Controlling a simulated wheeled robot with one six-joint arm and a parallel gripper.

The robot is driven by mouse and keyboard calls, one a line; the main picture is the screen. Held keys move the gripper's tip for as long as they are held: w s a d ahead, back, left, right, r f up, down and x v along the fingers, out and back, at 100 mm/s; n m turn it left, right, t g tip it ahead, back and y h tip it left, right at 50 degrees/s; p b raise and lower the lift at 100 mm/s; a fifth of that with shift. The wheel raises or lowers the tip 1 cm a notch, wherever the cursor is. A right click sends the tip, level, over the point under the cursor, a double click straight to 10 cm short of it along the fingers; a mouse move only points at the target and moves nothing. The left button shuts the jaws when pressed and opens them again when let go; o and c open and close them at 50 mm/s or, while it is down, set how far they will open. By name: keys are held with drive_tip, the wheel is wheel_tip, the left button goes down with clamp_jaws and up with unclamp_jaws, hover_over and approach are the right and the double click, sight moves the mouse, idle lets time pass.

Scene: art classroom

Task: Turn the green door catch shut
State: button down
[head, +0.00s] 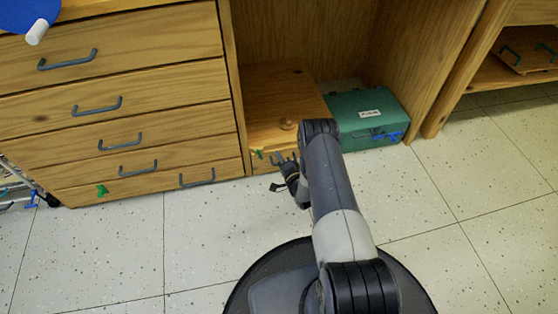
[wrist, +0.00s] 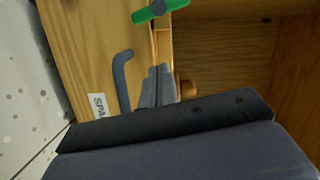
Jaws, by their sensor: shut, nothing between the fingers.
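The green door catch (wrist: 147,14) is at the top of the wrist view, a bar with a dark round pivot. The bar lies slantwise across the edge of a light wooden front panel (wrist: 85,40), and its upper end is cut off by the frame. In the head view a small green catch (head: 258,154) shows at the left end of the low wooden box. My gripper (wrist: 158,72) is shut and empty, its fingertips below the catch and apart from it in the wrist view. In the head view my gripper (head: 280,162) is just right of the catch, in front of the box.
A grey handle (wrist: 122,75) and a white label (wrist: 98,105) are on the panel beside my fingers. A round knob (head: 286,123) tops the box. A green case (head: 365,112) stands to its right, drawers (head: 130,110) to its left. Another green catch (head: 102,190) is on the bottom drawer.

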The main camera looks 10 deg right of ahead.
drive_tip(key=p+v, duration=0.3)
drive_tip(key=v, duration=0.6)
drive_tip(key=shift+s, duration=0.35)
drive_tip(key=shift+w+a, duration=0.1)
drive_tip(key=shift+a, duration=0.1)
